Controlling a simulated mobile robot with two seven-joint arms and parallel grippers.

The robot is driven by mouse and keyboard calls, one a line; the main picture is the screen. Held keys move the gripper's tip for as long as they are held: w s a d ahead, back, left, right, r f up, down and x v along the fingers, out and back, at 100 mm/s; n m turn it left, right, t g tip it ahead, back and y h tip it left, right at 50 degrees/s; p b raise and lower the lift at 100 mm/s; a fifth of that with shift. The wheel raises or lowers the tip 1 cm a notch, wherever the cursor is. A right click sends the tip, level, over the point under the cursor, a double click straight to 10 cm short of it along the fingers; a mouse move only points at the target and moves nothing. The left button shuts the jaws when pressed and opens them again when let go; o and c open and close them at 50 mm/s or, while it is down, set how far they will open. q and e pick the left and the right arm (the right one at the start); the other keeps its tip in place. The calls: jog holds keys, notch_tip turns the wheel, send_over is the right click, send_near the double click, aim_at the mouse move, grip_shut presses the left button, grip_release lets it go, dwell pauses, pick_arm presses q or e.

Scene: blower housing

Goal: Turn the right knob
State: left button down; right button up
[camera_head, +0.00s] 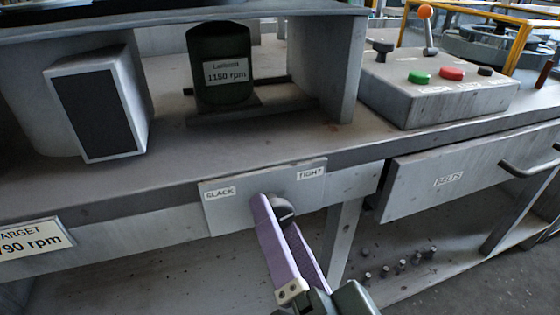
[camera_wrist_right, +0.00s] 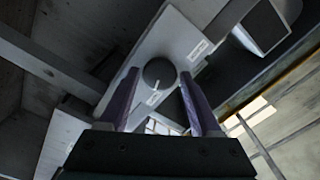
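A dark round knob (camera_head: 285,207) sits on a light grey plate (camera_head: 230,214) on the bench front, between the labels SLACK on the left and TIGHT on the right. My right gripper (camera_head: 274,212) reaches up to it from below with two purple fingers. In the head view one fingertip covers part of the knob. In the right wrist view the fingers (camera_wrist_right: 159,82) are apart, with the knob (camera_wrist_right: 159,72) between their tips and a gap visible on each side. I cannot tell how far the tips reach along the knob. My left gripper is not in view.
A grey control box (camera_head: 430,100) with green and red buttons and an orange-topped lever (camera_head: 427,28) stands at the right. A dark cylinder marked 1150 rpm (camera_head: 222,90) stands behind the plate. A BELTS drawer (camera_head: 470,172) is right of the knob.

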jog(key=shift+o, duration=1.2)
jog(key=shift+s, duration=0.1)
jog(key=v, duration=0.9)
jog(key=shift+s+d+p, duration=0.15)
jog(key=shift+s+p, duration=0.2)
jog(key=shift+p, duration=0.1)
